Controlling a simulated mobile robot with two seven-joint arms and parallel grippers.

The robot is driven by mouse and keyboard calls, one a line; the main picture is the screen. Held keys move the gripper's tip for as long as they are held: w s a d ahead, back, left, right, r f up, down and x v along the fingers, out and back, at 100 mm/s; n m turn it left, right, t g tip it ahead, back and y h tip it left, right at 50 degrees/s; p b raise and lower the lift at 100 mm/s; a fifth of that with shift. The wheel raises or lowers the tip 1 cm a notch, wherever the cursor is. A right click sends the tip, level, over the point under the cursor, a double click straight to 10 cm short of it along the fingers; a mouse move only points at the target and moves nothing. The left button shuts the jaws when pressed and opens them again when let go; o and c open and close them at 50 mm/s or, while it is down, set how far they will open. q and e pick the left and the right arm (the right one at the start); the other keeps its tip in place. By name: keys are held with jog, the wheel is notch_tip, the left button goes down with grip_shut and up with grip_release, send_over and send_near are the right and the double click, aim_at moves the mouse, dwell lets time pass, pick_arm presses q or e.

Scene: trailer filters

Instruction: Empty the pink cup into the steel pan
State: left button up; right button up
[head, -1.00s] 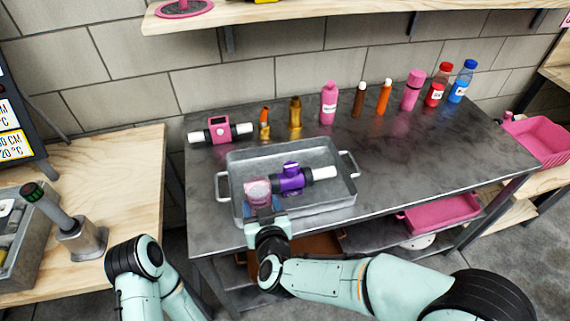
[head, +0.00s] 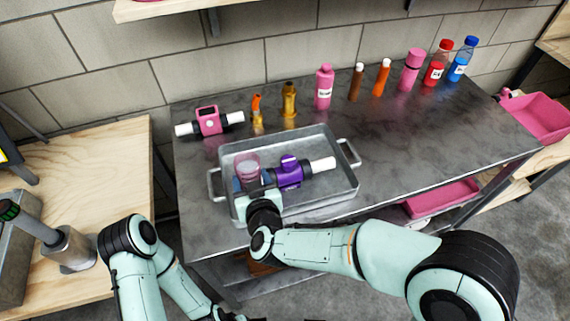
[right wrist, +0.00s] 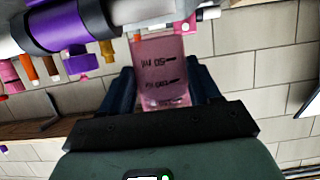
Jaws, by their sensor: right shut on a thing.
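The pink cup (head: 247,166) is translucent, with measuring marks that show in the right wrist view (right wrist: 163,75). It looks about upright, and something pale shows inside. My right gripper (head: 246,184) is shut on the cup, with its dark fingers on either side of it. They hold it over the left part of the steel pan (head: 318,190). The pan is a shallow grey tray with two side handles on the metal table. How high the cup is above the pan floor is unclear.
A purple valve (head: 290,175) with a white pipe end lies in the pan, close right of the cup. A pink-and-black fitting (head: 209,121), orange and brass pieces, and several bottles line the back. The table's right front (head: 420,150) is clear.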

jog(key=shift+w+d+r+m+g, duration=0.4)
jog(key=shift+m+g, duration=0.1)
jog(key=shift+m, duration=0.1)
jog(key=shift+w+d+r+m+g+y+b, duration=0.25)
jog(key=shift+w+d+m+g+y+b, duration=0.55)
jog(key=shift+m+g, duration=0.3)
jog(key=shift+w+d+m+y, duration=0.25)
jog(key=shift+d+m+y, duration=0.05)
jog(key=shift+d, duration=0.05)
jog(key=shift+w+d+m+g+y, duration=0.15)
jog(key=shift+m+g+y, duration=0.15)
jog(key=shift+m+g, duration=0.15)
jog(key=shift+r+g, duration=0.1)
jog(key=shift+g, duration=0.15)
dwell(0.6)
jog(key=shift+d+f+m+g+y, duration=0.1)
jog(key=shift+f+m+g+y, duration=0.2)
jog(key=shift+m+g+y, duration=0.25)
dwell(0.7)
jog(key=shift+w+r+m+y+p, duration=0.1)
jog(key=shift+r+m+y+p, duration=0.35)
jog(key=shift+p, duration=0.95)
jog(key=shift+w+r+m+g+p, duration=0.1)
jog(key=shift+r+m+g+p, duration=0.35)
jog(key=shift+p, duration=0.65)
dwell(0.3)
